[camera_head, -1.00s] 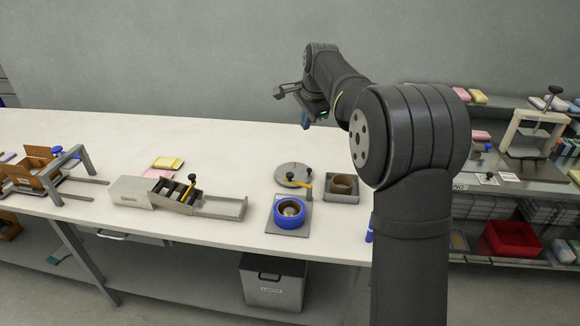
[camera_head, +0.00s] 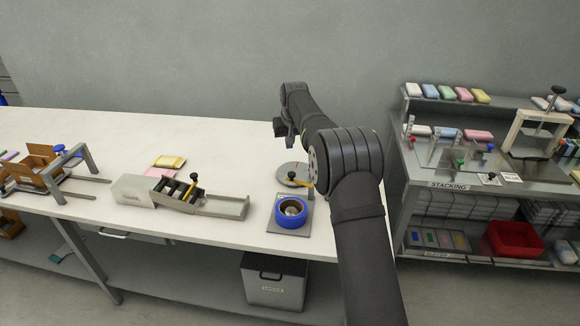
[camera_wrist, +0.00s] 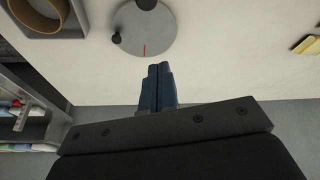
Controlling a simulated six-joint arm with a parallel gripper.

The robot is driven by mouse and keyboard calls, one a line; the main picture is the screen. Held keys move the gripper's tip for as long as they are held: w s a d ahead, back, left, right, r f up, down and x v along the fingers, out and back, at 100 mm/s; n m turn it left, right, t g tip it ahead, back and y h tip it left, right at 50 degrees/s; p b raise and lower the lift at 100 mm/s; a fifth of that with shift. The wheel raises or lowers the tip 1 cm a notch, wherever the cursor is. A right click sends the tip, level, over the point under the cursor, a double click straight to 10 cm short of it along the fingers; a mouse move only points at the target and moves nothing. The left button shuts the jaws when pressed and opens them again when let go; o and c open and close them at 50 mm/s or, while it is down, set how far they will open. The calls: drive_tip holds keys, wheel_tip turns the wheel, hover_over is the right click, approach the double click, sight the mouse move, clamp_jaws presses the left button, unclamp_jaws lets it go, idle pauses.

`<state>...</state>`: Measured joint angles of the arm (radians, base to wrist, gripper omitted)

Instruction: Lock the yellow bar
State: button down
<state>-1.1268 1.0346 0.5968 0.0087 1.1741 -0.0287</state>
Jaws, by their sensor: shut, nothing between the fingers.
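A yellow bar (camera_head: 170,161) lies flat on the white table beside a pink bar (camera_head: 160,172), behind the grey flow wrapper (camera_head: 140,190). A yellow bar also shows at the right edge of the wrist view (camera_wrist: 307,45). A separate yellow-orange upright piece (camera_head: 194,190) stands on the wrapper near a dark knob. My gripper (camera_head: 281,129) is above the table near the grey disc (camera_head: 293,170). In the wrist view, the blue fingers (camera_wrist: 157,70) are together and empty, pointing toward the disc with its red mark and dark knob.
A blue roll (camera_head: 291,217) sits on a grey plate at the front edge. A wooden box with a grey frame (camera_head: 85,165) stands at left. Stacking shelves (camera_head: 450,187) stand at right. The back table is clear.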

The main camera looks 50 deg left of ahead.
drive_tip(key=x, duration=1)
drive_tip(key=shift+f, duration=0.1)
drive_tip(key=shift+s+d, duration=0.4)
drive_tip(key=shift+d, duration=0.4)
drive_tip(key=shift+s+d, duration=0.2)
drive_tip(key=shift+d, duration=0.3)
drive_tip(key=shift+s+d, duration=0.25)
drive_tip(key=shift+d, duration=0.25)
drive_tip(key=shift+s+d+n, duration=0.15)
drive_tip(key=shift+s+n, duration=0.25)
drive_tip(key=shift+n, duration=0.1)
drive_tip(key=shift+s+d+n+g, duration=0.75)
drive_tip(key=shift+d+n, duration=0.45)
drive_tip(key=shift+n, duration=0.75)
drive_tip(key=shift+s+d+n+g, duration=0.6)
drive_tip(key=shift+s+d+n, duration=0.45)
drive_tip(key=shift+n, duration=0.95)
drive_tip(key=shift+s+d+n+g, duration=0.75)
drive_tip(key=shift+d+n, duration=0.55)
drive_tip(key=shift+n, duration=0.65)
